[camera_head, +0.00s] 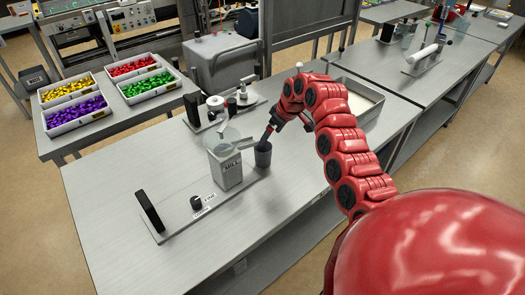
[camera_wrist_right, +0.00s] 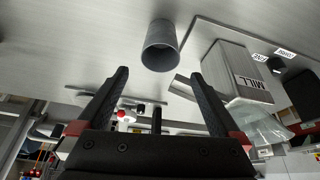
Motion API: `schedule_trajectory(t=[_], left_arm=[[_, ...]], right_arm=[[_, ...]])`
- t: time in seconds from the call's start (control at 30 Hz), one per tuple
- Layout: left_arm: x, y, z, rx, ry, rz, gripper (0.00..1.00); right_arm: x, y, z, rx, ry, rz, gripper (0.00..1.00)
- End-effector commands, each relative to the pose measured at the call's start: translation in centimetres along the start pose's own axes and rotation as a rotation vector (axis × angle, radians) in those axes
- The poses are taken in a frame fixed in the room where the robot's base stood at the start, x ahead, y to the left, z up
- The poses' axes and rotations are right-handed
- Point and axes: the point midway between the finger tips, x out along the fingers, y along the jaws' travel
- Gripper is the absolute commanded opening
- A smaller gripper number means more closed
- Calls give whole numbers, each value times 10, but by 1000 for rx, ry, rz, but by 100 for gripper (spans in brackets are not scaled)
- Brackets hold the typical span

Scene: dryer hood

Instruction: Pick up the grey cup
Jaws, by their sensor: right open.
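The grey cup (camera_head: 263,156) stands on the table beside the mill, close to the right end of the mill's base plate. In the right wrist view the cup (camera_wrist_right: 160,50) appears just beyond the fingertips, about centred between them. My right gripper (camera_head: 268,132) is right at the cup in the head view and hides part of its top. In the right wrist view my right gripper (camera_wrist_right: 160,76) has its two dark fingers spread apart, with nothing held between them. My left gripper is not in view.
The boxy mill (camera_head: 224,165) stands left of the cup, with a spout reaching toward it. The table (camera_head: 110,220) is clear at the front left.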

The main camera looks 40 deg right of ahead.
Motion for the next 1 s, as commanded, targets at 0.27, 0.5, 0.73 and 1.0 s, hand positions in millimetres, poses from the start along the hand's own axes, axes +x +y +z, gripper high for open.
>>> schedule_trajectory(t=[0.27, 0.5, 0.73, 1.0], left_arm=[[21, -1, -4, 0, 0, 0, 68], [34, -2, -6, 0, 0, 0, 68], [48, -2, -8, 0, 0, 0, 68], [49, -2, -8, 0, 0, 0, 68]], right_arm=[[38, 0, -1, 0, 0, -2, 100], [53, -1, 0, 1, -2, -3, 100], [88, -2, 2, 0, 1, -2, 100], [98, -1, 3, 1, 2, 0, 100]])
